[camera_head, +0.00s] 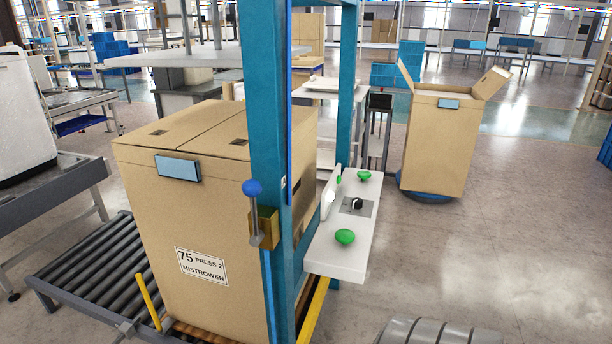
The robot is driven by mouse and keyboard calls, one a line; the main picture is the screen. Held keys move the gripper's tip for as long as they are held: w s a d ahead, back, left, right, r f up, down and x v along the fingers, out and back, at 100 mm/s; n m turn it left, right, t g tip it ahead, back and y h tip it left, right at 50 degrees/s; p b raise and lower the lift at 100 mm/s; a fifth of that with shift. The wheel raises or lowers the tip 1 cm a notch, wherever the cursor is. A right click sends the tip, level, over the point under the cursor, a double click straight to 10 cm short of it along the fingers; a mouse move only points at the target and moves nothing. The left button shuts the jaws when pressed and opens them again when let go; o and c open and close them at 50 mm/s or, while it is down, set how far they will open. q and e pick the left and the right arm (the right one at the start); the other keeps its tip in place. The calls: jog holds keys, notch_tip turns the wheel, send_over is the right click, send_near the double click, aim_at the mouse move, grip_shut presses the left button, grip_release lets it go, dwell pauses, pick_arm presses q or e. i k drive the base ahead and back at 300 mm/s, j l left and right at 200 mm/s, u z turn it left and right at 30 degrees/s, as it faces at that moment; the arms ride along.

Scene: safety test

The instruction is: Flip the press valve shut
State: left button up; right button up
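The press valve is a brass block (265,228) fixed to the front of the teal press post (268,120). Its lever (255,215) is a thin grey rod with a blue ball knob (252,187) at the upper end. The lever stands close to vertical, knob up, in front of the brass block. Nothing touches the lever.
A large closed carton (200,220) labelled "75 Press 2 Mistrowen" stands left of the post by a roller conveyor (95,270). A white control shelf (345,215) with green buttons juts out right of the post. An open carton (435,145) stands farther back.

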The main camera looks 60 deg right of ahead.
aim_at(251, 189)
jog(key=z, duration=1.5)
